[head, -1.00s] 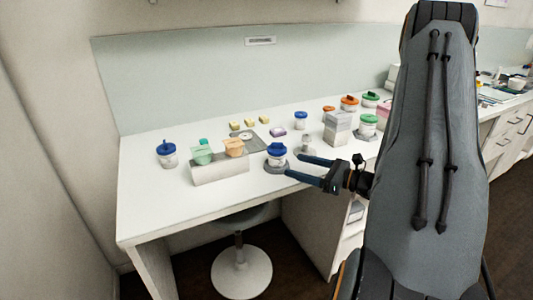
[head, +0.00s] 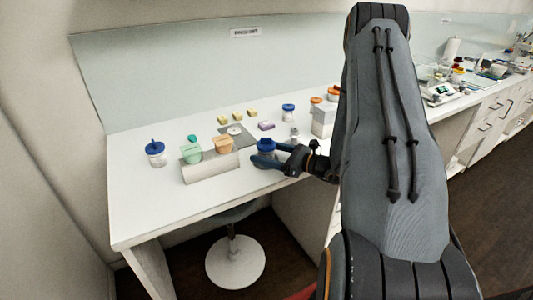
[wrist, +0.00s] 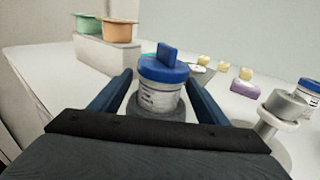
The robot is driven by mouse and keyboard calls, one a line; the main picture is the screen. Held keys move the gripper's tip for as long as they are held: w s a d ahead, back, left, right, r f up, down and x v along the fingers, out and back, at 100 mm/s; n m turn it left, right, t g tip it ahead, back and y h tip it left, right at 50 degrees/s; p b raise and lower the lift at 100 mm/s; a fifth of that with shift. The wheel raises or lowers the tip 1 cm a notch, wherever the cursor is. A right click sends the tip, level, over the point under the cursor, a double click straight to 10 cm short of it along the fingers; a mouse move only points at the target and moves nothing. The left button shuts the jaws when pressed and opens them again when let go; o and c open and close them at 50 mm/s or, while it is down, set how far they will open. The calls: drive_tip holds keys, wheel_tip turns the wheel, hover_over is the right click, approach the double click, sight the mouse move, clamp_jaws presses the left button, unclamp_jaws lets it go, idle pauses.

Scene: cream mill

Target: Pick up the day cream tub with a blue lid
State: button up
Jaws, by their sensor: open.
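A white tub with a blue lid and a raised blue grip (wrist: 160,82) stands upright on a grey round base, between the fingers in the wrist view. In the head view this tub (head: 266,147) is partly hidden by my gripper. My gripper (head: 264,154) is open, with one finger on each side of the tub; I cannot tell whether they touch it. Two similar blue-lidded tubs stand apart: one at the left of the table (head: 156,153) and one farther back (head: 288,112). Their labels are too small to read.
A pale block (head: 212,166) with green and orange cups stands left of the gripper. A metal weight on a white stand (wrist: 284,106) is close on the right. Yellow pieces (head: 237,116) and a purple piece (head: 266,126) lie behind. The table's front left (head: 140,210) is clear.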

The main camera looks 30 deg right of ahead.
drive_tip(key=c, duration=1.4)
drive_tip(key=shift+o, duration=0.2)
drive_tip(key=shift+r, duration=0.15)
drive_tip(key=shift+r+b, duration=1.45)
drive_tip(key=shift+r, duration=3.4)
